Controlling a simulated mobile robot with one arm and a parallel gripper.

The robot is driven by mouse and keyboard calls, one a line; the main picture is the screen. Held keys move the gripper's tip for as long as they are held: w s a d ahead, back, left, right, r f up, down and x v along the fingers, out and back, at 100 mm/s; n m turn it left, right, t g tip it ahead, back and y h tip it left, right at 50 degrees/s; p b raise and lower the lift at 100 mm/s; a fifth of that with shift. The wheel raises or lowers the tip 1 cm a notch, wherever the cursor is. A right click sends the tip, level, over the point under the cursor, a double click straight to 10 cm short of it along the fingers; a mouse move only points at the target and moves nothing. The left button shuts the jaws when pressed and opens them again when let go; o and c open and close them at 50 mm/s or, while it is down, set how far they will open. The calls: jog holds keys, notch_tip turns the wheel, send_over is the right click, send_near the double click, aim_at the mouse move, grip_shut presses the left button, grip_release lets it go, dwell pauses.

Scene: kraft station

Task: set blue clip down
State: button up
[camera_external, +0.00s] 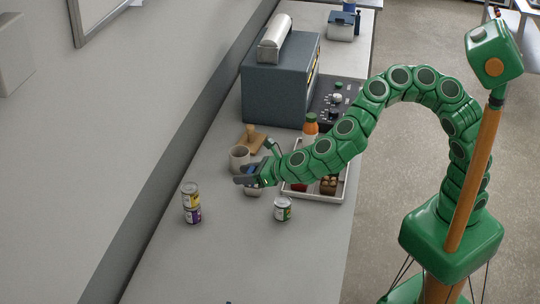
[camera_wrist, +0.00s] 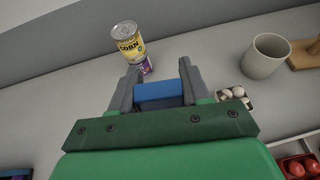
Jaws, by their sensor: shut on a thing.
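My gripper (camera_wrist: 158,85) is shut on the blue clip (camera_wrist: 160,92), which shows as a blue block between the two grey fingers in the wrist view. In the external view my gripper (camera_external: 243,180) is over the middle of the grey counter (camera_external: 200,240), with only a little blue (camera_external: 250,169) visible at it. I cannot tell whether the clip touches the counter. Much of the clip is hidden by the fingers and the green wrist.
A yellow corn can (camera_external: 190,195) stands on a purple can (camera_external: 193,216) left of my gripper. A beige cup (camera_external: 240,158), a wooden item (camera_external: 252,138), a green-labelled can (camera_external: 283,208) and a white tray (camera_external: 325,199) of food are close by. The front counter is clear.

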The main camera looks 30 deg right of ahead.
jog(key=w+d+f+m+t+h, duration=0.25)
jog(key=w+d, duration=0.25)
jog(key=w, duration=0.4)
send_over(208, 191)
jog(key=shift+m+h, duration=0.35)
jog(key=shift+h, duration=0.1)
jog(key=shift+d+f, duration=0.1)
jog(key=shift+f, duration=6.5)
jog(key=shift+f, duration=0.1)
jog(key=o, duration=1)
